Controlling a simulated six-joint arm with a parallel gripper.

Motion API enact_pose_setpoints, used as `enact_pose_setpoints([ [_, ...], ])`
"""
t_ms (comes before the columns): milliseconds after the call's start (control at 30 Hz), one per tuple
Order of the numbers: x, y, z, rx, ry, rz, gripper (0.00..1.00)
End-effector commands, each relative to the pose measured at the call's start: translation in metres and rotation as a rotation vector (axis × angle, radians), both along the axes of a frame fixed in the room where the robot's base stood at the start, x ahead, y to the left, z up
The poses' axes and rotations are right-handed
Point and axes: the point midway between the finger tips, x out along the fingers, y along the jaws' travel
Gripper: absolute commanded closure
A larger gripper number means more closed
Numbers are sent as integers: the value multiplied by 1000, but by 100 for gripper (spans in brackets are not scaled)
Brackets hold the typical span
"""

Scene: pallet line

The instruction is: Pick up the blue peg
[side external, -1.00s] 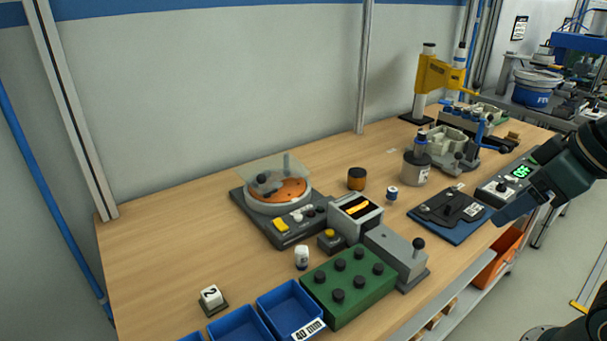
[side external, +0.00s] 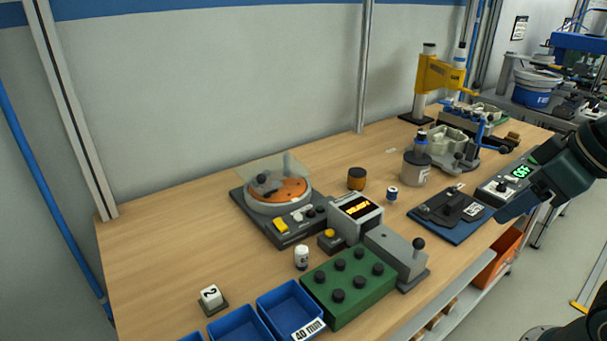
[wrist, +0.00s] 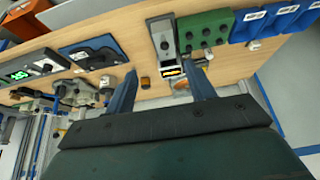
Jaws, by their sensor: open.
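I cannot clearly pick out a blue peg in either view. A small white cylinder with a blue band (side external: 392,193) stands upright on the wooden table. A green block (side external: 347,286) with several black knobs sits at the front of the table. It also shows in the wrist view (wrist: 207,30). My gripper (wrist: 162,88) is open and empty in the wrist view, its two blue-grey fingers wide apart above the table. In the side view, part of it (side external: 515,207) shows at the right, above the table's front edge and apart from the objects.
Blue bins (side external: 290,310) sit left of the green block. A round feeder (side external: 275,205) with a clear cover, a grey lever box (side external: 397,258), an amber jar (side external: 356,178) and a dark fixture on a blue plate (side external: 450,214) crowd the middle. The table's left part is mostly clear.

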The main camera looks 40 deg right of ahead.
Motion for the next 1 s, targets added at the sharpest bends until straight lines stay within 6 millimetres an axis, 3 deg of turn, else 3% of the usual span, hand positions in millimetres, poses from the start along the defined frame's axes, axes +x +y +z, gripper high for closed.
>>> enact_pose_setpoints([
  [267,3,-1,2,-8,4,11,46],
  [467,19,-4,11,-50,31,78,46],
  [1000,119,-32,36,-244,172,481,46],
])
